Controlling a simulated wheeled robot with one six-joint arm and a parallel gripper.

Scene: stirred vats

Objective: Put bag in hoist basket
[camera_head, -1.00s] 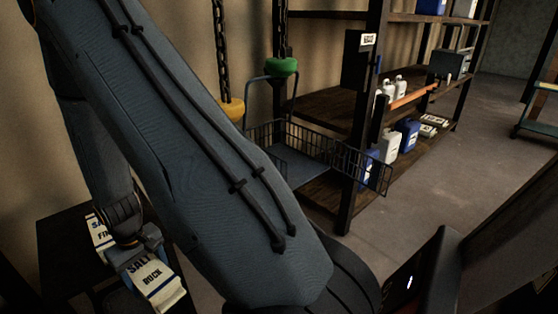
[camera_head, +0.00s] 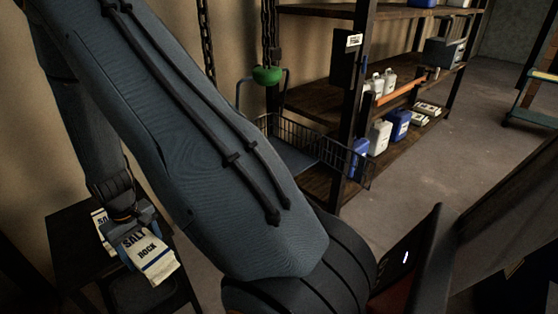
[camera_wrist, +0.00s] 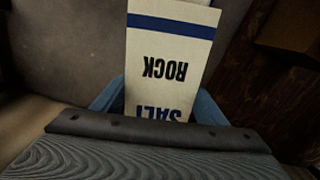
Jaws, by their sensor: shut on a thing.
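A cream bag (camera_head: 151,258) with a blue stripe and the words "ROCK SALT" is in my gripper (camera_head: 130,232) at the lower left of the head view. My gripper is shut on it, with blue fingers on both sides. In the wrist view the bag (camera_wrist: 168,60) fills the middle, its print upside down. The hoist basket (camera_head: 322,149) is a dark wire basket with a blue-grey floor, at centre right, well apart from the bag. A green knob (camera_head: 267,75) sits at its handle. My arm hides the basket's left part.
A dark table (camera_head: 68,237) bears another white bag (camera_head: 102,226) behind my gripper. A dark shelf rack (camera_head: 318,100) stands behind the basket with blue and white jugs. Chains (camera_head: 207,45) hang nearby. Open floor (camera_head: 425,175) lies to the right.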

